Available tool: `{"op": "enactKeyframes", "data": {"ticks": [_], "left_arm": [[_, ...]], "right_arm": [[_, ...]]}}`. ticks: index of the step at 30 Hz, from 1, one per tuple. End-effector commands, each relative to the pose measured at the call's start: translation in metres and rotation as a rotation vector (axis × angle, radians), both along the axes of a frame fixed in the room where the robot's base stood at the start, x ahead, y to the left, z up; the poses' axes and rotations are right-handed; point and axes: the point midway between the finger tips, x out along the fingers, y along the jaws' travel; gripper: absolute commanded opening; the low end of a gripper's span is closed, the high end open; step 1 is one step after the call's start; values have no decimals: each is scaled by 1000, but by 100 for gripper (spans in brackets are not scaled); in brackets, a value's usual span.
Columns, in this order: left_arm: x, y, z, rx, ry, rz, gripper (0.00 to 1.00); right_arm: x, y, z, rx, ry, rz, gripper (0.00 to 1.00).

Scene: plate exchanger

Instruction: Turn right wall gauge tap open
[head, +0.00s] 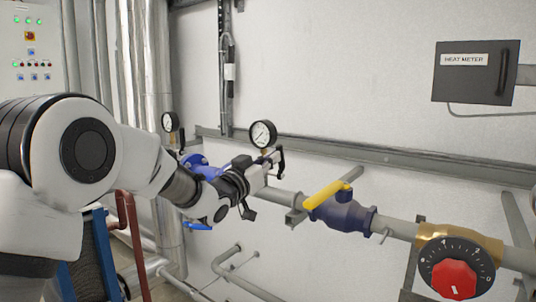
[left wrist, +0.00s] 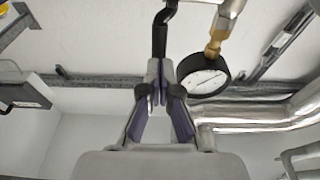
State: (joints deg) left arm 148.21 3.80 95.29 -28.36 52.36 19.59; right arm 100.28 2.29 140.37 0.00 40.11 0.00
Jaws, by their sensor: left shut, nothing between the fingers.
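The right wall gauge (head: 263,134) is a round white dial with a black rim. It also shows in the left wrist view (left wrist: 203,76), upside down on a brass stem (left wrist: 218,38). A black tap lever (head: 281,160) stands beside it, and shows in the left wrist view (left wrist: 160,35) as a dark bar with a bent end. My left gripper (head: 268,161) is shut and empty just below the gauge. In the left wrist view its fingertips (left wrist: 156,72) meet the lever's end in the picture; I cannot tell whether they touch. My right gripper is not in view.
A second gauge (head: 170,122) is further left. A pipe carries a yellow-handled valve (head: 327,195) and a red-knobbed valve (head: 454,279) to the right. A heat meter box (head: 475,73) hangs on the wall. The wall above the grey rail (head: 400,164) is mostly clear.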

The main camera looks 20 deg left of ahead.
Motion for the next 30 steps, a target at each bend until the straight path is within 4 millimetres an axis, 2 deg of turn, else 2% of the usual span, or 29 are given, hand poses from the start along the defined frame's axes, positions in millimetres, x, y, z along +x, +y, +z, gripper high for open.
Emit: {"op": "enactKeyframes", "data": {"ticks": [2, 12, 30], "left_arm": [[3, -2, 3, 0, -1, -1, 0], [12, -5, 8, -2, -6, -1, 0], [14, -6, 9, -2, -6, -1, 0]], "right_arm": [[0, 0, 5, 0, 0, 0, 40], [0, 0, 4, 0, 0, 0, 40], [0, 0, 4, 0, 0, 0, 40]]}}
